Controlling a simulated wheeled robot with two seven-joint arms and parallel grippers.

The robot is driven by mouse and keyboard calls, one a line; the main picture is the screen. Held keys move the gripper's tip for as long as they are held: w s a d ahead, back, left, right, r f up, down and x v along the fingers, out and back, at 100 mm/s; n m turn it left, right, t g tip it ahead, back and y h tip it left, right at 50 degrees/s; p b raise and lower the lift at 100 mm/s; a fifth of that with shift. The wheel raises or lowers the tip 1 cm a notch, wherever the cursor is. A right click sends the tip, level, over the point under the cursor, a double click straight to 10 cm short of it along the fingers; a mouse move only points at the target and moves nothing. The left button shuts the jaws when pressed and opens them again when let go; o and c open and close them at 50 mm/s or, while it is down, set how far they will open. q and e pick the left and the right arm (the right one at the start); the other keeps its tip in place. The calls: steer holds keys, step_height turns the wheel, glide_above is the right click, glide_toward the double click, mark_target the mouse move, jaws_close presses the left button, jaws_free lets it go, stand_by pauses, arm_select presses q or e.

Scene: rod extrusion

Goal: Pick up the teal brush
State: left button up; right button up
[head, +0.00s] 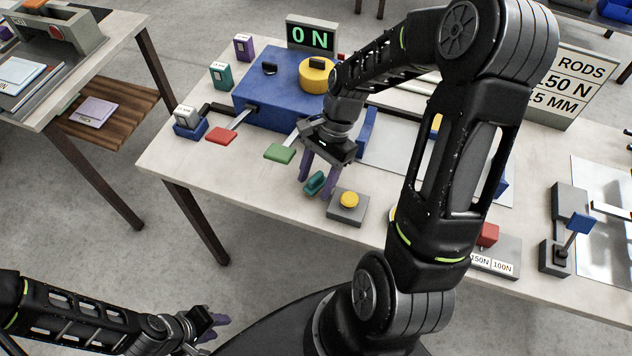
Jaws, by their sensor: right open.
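The teal brush (314,183) lies near the front edge of the table, left of a grey box with a yellow button. My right gripper (317,187) points down over it, open, with one purple finger on each side of the brush. Whether the fingers touch the brush I cannot tell. My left gripper (217,321) is low at the front left, off the table; its fingers are too small and turned to tell their opening.
The yellow-button box (347,208) stands close to the right finger. A blue machine (270,97) with red (221,136) and green (280,153) paddles stands behind. A display reading 0 N (311,35) is at the back. My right arm hides much of the table's middle.

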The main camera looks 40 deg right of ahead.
stand_by(0.3)
jaws_close()
stand_by(0.5)
